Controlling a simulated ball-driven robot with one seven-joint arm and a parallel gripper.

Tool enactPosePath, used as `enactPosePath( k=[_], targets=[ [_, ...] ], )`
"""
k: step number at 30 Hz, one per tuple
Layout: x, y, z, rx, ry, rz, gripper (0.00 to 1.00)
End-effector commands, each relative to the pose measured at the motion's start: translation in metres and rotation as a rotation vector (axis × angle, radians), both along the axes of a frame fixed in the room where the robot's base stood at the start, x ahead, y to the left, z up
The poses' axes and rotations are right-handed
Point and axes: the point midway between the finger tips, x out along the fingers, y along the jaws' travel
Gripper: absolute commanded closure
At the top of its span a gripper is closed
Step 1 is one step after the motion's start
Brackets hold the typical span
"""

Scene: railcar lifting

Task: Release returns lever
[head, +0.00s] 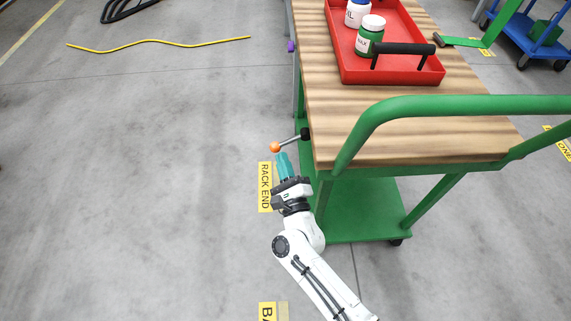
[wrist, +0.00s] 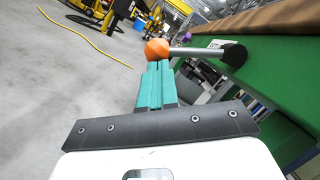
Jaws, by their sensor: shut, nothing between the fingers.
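A lever with an orange ball knob (head: 275,147) sticks out from a black pivot (head: 305,134) at the left side of the green cart with a wooden top (head: 450,135). In the wrist view the lever's grey rod (wrist: 192,51) runs left from its black hub to the orange knob (wrist: 156,48). My gripper (head: 281,155) has teal fingers that are shut with nothing between them. In the wrist view the fingertips (wrist: 158,66) are just below the knob, close to it. I cannot tell whether they touch it.
A green rail (head: 460,105) curves over the near end. A yellow cable (head: 160,42) lies on the floor. Open floor is at left.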

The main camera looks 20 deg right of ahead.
Motion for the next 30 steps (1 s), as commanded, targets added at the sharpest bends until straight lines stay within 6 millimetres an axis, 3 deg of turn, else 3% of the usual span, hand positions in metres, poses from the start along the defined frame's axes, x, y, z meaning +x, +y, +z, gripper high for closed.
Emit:
enactPosePath(
  k=[15, 30],
  targets=[
    [0.008, 0.022, 0.030, 0.419, -0.140, 0.001, 1.00],
    [0.010, 0.028, 0.069, 0.842, -0.278, 0.000, 1.00]
  ],
)
